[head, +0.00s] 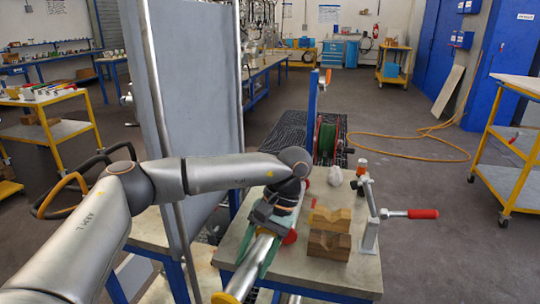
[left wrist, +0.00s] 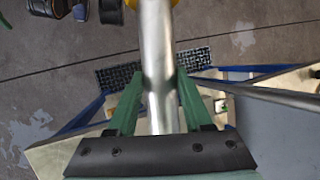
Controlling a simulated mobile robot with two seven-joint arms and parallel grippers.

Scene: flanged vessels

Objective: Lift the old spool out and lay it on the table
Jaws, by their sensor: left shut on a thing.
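The spool (head: 243,275) is a bare silver pipe with a yellow ring or cap at its near end. My left gripper (head: 259,252) has green fingers and is shut on the pipe, one finger on each side. In the left wrist view the pipe (left wrist: 157,60) runs lengthwise between the fingers, with yellow at the top edge. In the head view the held spool overlaps the left edge of the table (head: 305,274). I cannot tell its height above the table. My right gripper is not in view.
Wooden V-blocks (head: 329,244) stand on the table. A metal clamp with a red handle (head: 422,214) stands at its right edge. A white lump (head: 335,177) and a small orange-topped object (head: 361,168) lie behind. A tall grey panel (head: 195,100) rises beside my left arm.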

